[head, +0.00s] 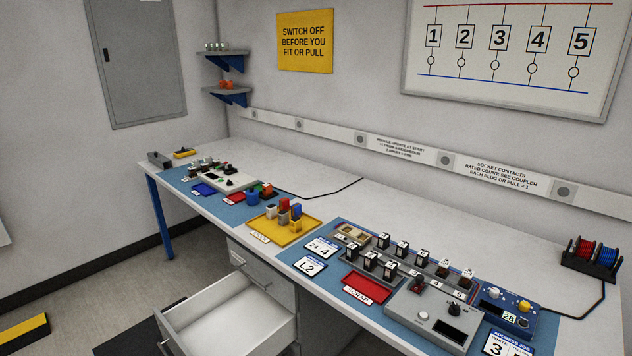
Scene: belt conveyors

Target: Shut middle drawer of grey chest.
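The grey chest (268,267) stands under the workbench, at the lower middle of the head view. One of its drawers (233,318) is pulled far out towards the lower left, and its pale inside looks empty. This open drawer sits below a shut drawer front with a handle (238,259), so it appears to be the middle one. The open drawer's handle (163,347) shows at the bottom edge of the picture. The lower part of the chest is cut off or hidden by the open drawer. Neither of my grippers is in view.
The workbench (330,200) runs above the chest and carries a yellow tray (272,236), a red tray (367,288), and several modules and control boxes. A dark mat (130,335) lies on the floor left of the drawer. Open floor (90,285) lies farther left.

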